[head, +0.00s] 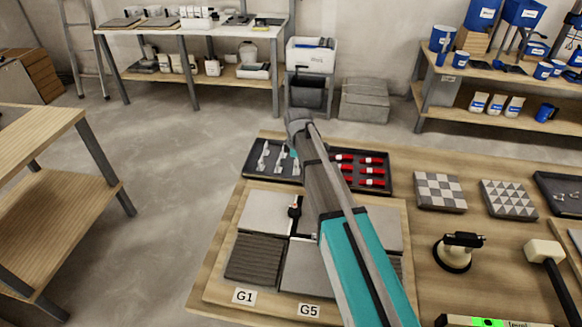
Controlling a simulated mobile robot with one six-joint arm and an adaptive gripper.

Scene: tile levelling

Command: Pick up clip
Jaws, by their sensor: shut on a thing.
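Several pale clips (264,156) stand in the left part of a dark tray (250,172) at the far side of the workbench. My arm reaches over the bench and covers the right end of this clip area.
Grey tiles (265,213) lie on a board with labels G1 and G5. Red wedges (372,171) fill a tray to the right. A suction cup (454,252), a mallet (546,255) and a level (487,321) lie on the right. Open floor is at left.

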